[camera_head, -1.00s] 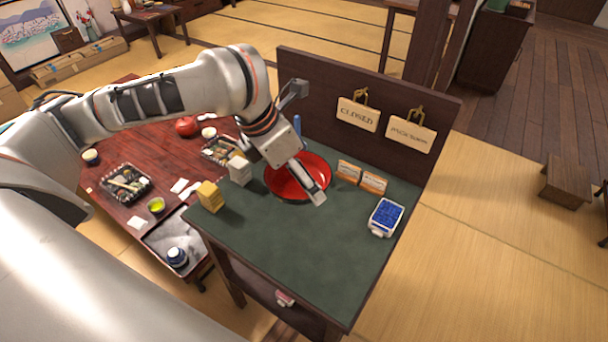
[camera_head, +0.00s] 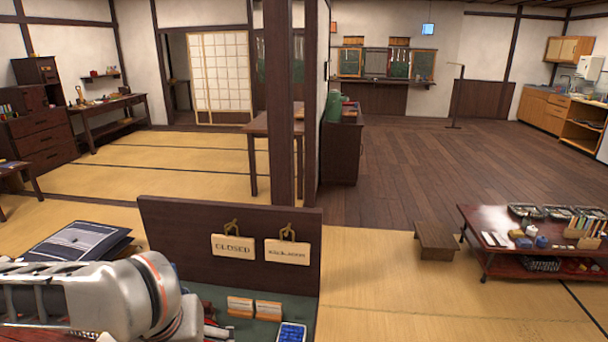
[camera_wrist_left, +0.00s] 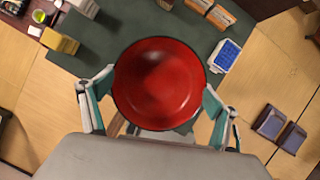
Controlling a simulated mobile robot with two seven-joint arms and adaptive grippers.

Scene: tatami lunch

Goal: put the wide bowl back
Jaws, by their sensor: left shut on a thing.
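The wide bowl (camera_wrist_left: 158,84), round and red with a dark rim, fills the middle of the left wrist view. My left gripper (camera_wrist_left: 160,98) has one finger on each side of it and is shut on the bowl. The green tabletop (camera_wrist_left: 112,38) shows behind the bowl, and tatami floor shows on both sides. I cannot tell how high the bowl is. In the head view my left arm comes in at the lower left; its gripper and the bowl are below the frame. My right gripper is in neither view.
A dark upright board (camera_head: 170,235) with two hanging signs stands along the table. Card holders (camera_head: 254,308) and a blue-filled container (camera_head: 291,333) stand on the table. A low stool (camera_head: 436,238) and a low red table (camera_head: 530,225) stand right.

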